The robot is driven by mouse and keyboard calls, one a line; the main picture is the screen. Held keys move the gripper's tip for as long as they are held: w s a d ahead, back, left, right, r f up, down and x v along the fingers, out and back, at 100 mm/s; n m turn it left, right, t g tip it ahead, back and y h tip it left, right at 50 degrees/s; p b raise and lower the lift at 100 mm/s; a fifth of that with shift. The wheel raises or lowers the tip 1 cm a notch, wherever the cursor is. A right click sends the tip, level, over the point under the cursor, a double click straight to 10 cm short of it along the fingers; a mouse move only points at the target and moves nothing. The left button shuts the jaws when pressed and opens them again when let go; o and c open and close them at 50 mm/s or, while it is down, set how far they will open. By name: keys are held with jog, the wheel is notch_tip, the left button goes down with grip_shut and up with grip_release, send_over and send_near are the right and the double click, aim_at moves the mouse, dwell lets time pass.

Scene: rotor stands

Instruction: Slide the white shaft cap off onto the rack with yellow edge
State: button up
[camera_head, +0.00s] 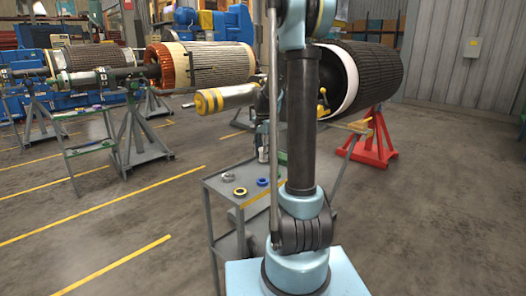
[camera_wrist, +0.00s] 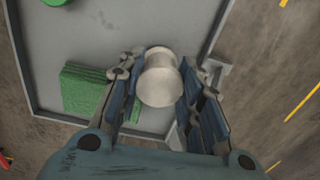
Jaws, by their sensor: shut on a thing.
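The white shaft cap (camera_wrist: 160,82) is between the two fingers of my gripper (camera_wrist: 160,72) in the wrist view, and the fingers are shut on it. It is off any shaft there, above a grey surface; I cannot tell whether it touches that surface. The grey rack with the yellow edge (camera_head: 264,193) stands just left of my arm in the head view.
Several small rings, one blue (camera_head: 262,182), lie on the rack top. A green pad (camera_wrist: 88,92) is left of the cap. A yellow-ended shaft (camera_head: 210,101) juts out above the rack. A dark rotor (camera_head: 375,75) rests on a red stand (camera_head: 374,145). Floor at left front is clear.

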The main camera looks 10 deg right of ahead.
jog(key=o, duration=1)
jog(key=shift+c, duration=0.2)
jog(key=shift+r, duration=0.1)
jog(key=shift+r, duration=3.95)
jog(key=shift+s, duration=0.1)
